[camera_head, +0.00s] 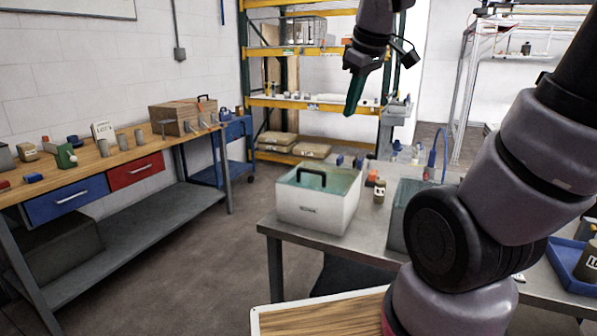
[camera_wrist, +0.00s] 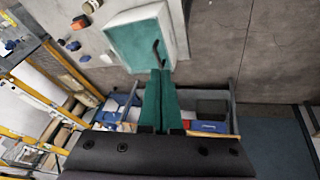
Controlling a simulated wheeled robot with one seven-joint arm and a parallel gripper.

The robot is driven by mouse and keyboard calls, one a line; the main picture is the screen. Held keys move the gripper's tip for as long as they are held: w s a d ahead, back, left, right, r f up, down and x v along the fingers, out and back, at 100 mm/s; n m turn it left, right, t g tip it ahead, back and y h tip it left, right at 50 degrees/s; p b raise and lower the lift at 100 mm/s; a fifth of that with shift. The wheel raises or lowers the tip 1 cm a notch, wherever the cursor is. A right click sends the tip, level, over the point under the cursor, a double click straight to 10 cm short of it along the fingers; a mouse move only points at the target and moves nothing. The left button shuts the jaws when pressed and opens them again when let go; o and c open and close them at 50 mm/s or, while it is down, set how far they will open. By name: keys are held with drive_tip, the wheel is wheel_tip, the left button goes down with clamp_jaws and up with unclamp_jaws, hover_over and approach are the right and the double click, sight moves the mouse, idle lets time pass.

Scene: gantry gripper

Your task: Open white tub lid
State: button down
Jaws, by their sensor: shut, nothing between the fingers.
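The white tub (camera_head: 318,208) stands on the near end of the grey metal table. Its greenish lid (camera_head: 335,181) lies on top, with a black handle (camera_head: 311,178) rising from it. My gripper (camera_head: 352,104) is in the air above and beyond the tub in the head view, with green fingers shut and empty. In the wrist view the fingers of my gripper (camera_wrist: 162,75) point towards the lid (camera_wrist: 135,43), and the handle (camera_wrist: 158,52) appears near the fingertips. I cannot tell the exact gap; the head view shows them clearly apart.
The grey table (camera_head: 285,228) holds small jars (camera_head: 379,190) beside the tub and a blue tray (camera_head: 572,262) at right. My arm covers part of the table. A wooden workbench (camera_head: 120,155) stands at left and yellow shelving (camera_head: 300,103) at the back. Floor between is clear.

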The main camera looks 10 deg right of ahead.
drive_tip(key=w+a+f+n+g+h, duration=0.2)
drive_tip(key=w+a+f+n, duration=0.35)
drive_tip(key=n, duration=1.65)
approach(310, 184)
drive_tip(key=shift+h, duration=0.3)
drive_tip(key=x, duration=0.5)
drive_tip(key=shift+a+f, duration=0.15)
drive_tip(key=shift+a, duration=0.15)
